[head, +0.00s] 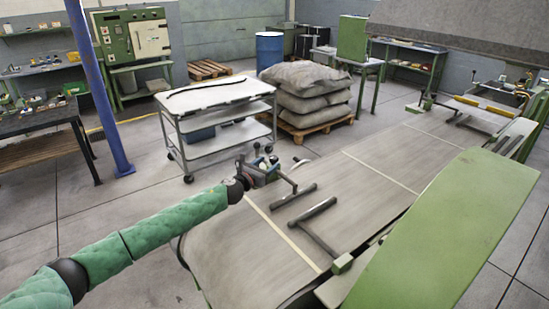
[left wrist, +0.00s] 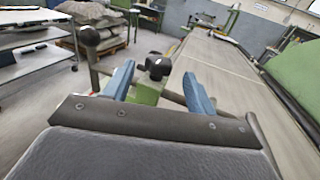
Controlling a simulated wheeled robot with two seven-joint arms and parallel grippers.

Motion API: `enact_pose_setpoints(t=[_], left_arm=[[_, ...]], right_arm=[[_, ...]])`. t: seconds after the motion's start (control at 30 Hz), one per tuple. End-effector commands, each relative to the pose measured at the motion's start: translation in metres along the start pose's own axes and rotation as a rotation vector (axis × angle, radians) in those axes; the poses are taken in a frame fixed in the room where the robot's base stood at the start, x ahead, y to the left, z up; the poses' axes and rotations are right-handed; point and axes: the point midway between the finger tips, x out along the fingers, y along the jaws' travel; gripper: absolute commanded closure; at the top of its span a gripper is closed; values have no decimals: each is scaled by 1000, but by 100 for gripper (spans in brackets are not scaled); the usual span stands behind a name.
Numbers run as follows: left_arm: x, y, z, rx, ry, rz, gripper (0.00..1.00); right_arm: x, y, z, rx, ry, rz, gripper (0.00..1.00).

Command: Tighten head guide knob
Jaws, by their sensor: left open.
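A black knob (left wrist: 158,67) sits on a green block (left wrist: 147,91) at the edge of the belt. In the left wrist view it shows between the two blue fingers of my left gripper (left wrist: 160,75), which are spread with visible gaps to it. Whether the fingertips reach beside the knob or stop short of it, I cannot tell. In the head view my left gripper (head: 266,168) is small at the belt's near left edge, among several knobs and bars, and partly hides the knob. My right gripper is not in view.
A dark bar with a round end (left wrist: 89,38) stands just left of the fingers. The long belt (head: 345,170) runs away to the right, with dark rods (head: 293,195) above it. A white cart (head: 218,95) and stacked sacks (head: 308,90) stand behind. A green panel (head: 440,230) covers the right.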

Motion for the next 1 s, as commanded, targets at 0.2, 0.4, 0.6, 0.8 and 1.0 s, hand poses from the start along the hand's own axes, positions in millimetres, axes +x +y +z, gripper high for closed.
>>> enact_pose_setpoints(t=[0.2,0.4,0.6,0.8,1.0], left_arm=[[28,-1,2,-1,0,0,44],[42,0,1,-1,0,0,44],[46,0,0,0,0,0,44],[46,0,0,0,0,0,44],[46,0,0,0,0,0,83]], right_arm=[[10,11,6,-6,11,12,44],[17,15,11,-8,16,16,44],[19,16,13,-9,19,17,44],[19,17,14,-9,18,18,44],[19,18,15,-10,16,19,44]])
